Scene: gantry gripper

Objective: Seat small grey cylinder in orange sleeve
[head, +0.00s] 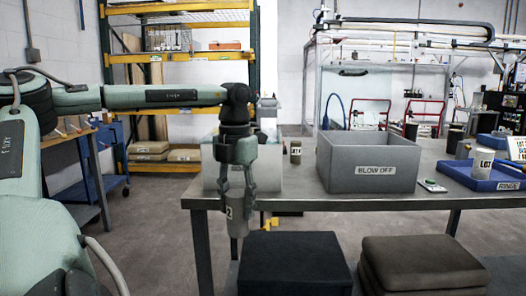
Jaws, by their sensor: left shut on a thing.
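My left gripper (237,190) points down in front of the table's left front corner. It is shut on a grey cylinder (237,222) with a white label that seems to read 2. The cylinder hangs upright, its lower end below the level of the tabletop and clear of any surface that I can make out. I cannot make out an orange sleeve for certain in the head view. My right gripper is not in view.
The grey table (300,192) holds an open grey BLOW OFF bin (375,171), a small labelled can (295,152) and a blue tray (490,182) with a pale cylinder (482,163). Another pale bin (268,170) stands partly behind my gripper. Dark blocks (295,262) sit below.

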